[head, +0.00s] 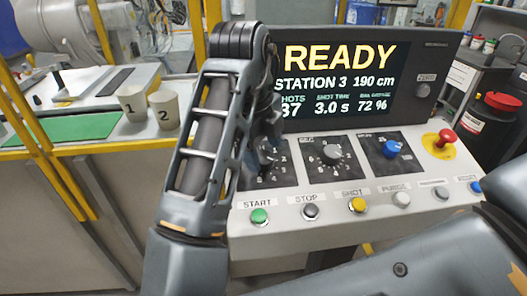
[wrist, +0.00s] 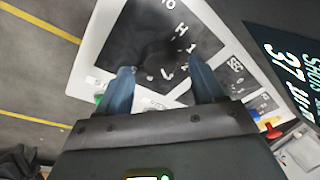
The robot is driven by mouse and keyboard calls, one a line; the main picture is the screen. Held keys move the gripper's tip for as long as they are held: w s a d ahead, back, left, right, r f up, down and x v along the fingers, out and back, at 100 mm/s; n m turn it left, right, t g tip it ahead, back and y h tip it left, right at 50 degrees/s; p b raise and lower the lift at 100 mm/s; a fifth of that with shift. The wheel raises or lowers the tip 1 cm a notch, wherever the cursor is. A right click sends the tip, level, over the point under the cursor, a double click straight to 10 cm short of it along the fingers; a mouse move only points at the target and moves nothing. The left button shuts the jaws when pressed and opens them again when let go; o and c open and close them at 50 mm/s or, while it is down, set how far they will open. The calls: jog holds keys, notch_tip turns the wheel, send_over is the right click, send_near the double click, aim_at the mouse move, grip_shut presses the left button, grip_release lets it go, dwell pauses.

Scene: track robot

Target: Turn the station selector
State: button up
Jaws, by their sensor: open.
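The control panel (head: 290,195) has a left black dial (head: 268,156) with white marks around it, partly hidden by my arm. A middle dial (head: 331,153) with a ring of numbers is beside it. Their labels are too small to read, so I cannot tell by name which is the station selector. The screen (head: 350,78) reads READY, STATION 3. In the wrist view, my gripper (wrist: 161,68) is open over a dark dial plate (wrist: 125,45), one finger on each side of a dark knob. I cannot tell whether the fingers touch it.
A blue knob (head: 391,148) and a red mushroom button (head: 447,137) are to the right. A row of buttons, including the green START button (head: 260,216), runs along the front edge. Two numbered cups (head: 133,104) stand on the table at left.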

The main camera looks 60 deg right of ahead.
jog(key=shift+x, duration=0.8)
jog(key=shift+c, duration=0.2)
jog(key=c, duration=1)
